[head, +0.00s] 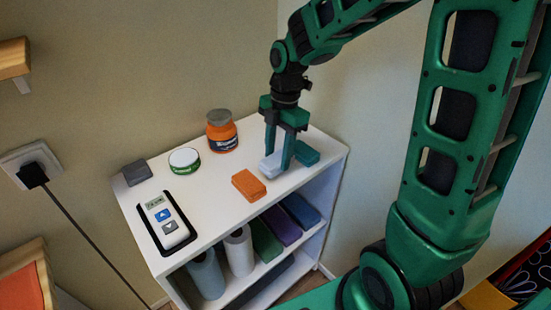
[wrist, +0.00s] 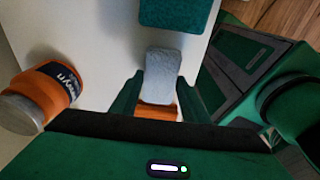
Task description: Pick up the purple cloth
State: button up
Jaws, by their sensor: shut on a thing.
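My gripper (head: 279,160) points down over the right part of the white shelf unit's top. Its fingers are shut on a pale grey-lavender folded cloth (head: 269,166), which also shows between the fingers in the wrist view (wrist: 162,72). The cloth is at or just above the top; I cannot tell whether it touches. Its colour is pale, not a strong purple. A deep purple item (head: 281,226) lies on the shelf below, between a green one and a blue one. An orange cloth (head: 248,185) lies left of my gripper and a teal cloth (head: 306,153) right of it.
An orange jar (head: 221,131) stands at the back of the top (head: 207,191). A green-and-white tin (head: 184,160), a dark grey block (head: 137,173) and a remote in a black holder (head: 166,222) are to its left. Pale rolls (head: 239,252) stand on the lower shelf.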

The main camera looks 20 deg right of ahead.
aim_at(274, 160)
jog(key=r, duration=0.3)
jog(key=shift+s+a, duration=0.2)
jog(key=shift+a, duration=0.2)
jog(key=s+a+r, duration=0.5)
jog(key=a+r, duration=0.1)
jog(key=a, duration=0.3)
jog(key=shift+s+a+r, duration=0.2)
jog(key=shift+s, duration=0.05)
jog(key=shift+o, duration=1.1)
